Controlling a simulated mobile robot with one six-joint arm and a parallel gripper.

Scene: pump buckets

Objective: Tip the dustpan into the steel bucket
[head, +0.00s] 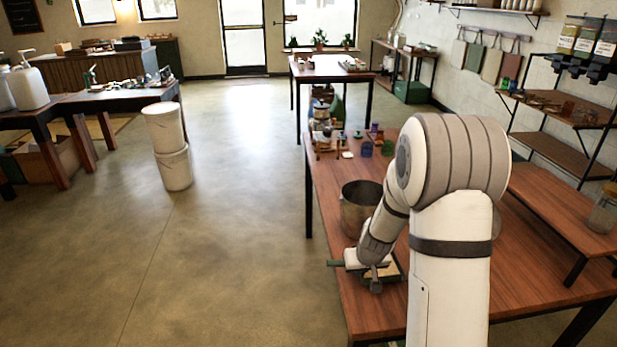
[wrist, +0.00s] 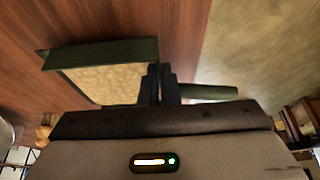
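The dustpan (wrist: 100,54) is dark green, with a pale tan, grainy load in its pan. In the wrist view my gripper (wrist: 161,80) is closed around its handle (wrist: 208,92), with the pan to the left of the fingers and the handle end to the right. In the head view my gripper (head: 374,281) is low over the near left part of the wooden table, and the handle juts out left. I cannot tell if the dustpan touches the table. The steel bucket (head: 357,213) stands upright just beyond my gripper, partly hidden by my arm.
The table (head: 540,265) carries small jars and cups (head: 366,149) beyond the bucket. A raised wooden shelf (head: 565,215) with a glass jar (head: 605,210) stands at right. Two stacked white buckets (head: 170,150) stand on the floor at left.

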